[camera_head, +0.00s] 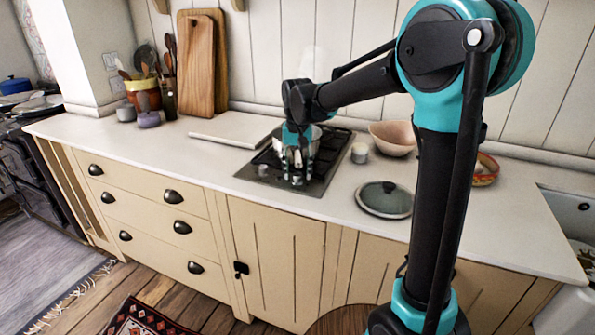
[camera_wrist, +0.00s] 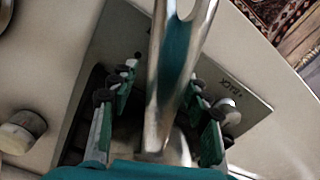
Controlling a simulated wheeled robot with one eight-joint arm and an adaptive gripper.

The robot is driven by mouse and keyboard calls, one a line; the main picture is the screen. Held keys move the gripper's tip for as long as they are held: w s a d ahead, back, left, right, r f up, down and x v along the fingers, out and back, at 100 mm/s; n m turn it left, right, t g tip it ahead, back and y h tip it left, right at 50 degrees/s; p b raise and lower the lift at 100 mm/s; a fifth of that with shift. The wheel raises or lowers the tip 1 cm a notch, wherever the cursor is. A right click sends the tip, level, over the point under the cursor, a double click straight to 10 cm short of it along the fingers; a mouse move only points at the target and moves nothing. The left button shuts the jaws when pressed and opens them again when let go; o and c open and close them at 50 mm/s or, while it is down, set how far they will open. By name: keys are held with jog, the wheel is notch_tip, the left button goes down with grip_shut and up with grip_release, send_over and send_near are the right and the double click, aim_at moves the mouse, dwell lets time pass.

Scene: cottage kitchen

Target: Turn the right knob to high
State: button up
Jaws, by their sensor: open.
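The hob (camera_head: 318,185) is a dark plate set in the worktop, with two small metal knobs along its front. The left knob (camera_head: 263,170) is clear of my gripper, and a metal knob also shows in the wrist view (camera_wrist: 228,112). The right knob (camera_head: 297,181) is just below my fingertips; contact cannot be told. My gripper (camera_head: 298,166) points down over the hob front, open. In the wrist view its fingers (camera_wrist: 155,100) stand either side of a shiny metal handle (camera_wrist: 172,65), which hides much of the hob. The knob's setting cannot be read.
A metal pot (camera_head: 318,132) stands on the hob behind my gripper. A small jar (camera_head: 360,153), pink bowl (camera_head: 392,138) and glass lid (camera_head: 385,199) are to the right. A pale board (camera_head: 235,129) lies left. The worktop front left is clear.

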grip_shut()
jog(key=shift+n, duration=1.5)
grip_release()
notch_tip(320, 180, up, 12)
jog(key=shift+r, duration=0.1)
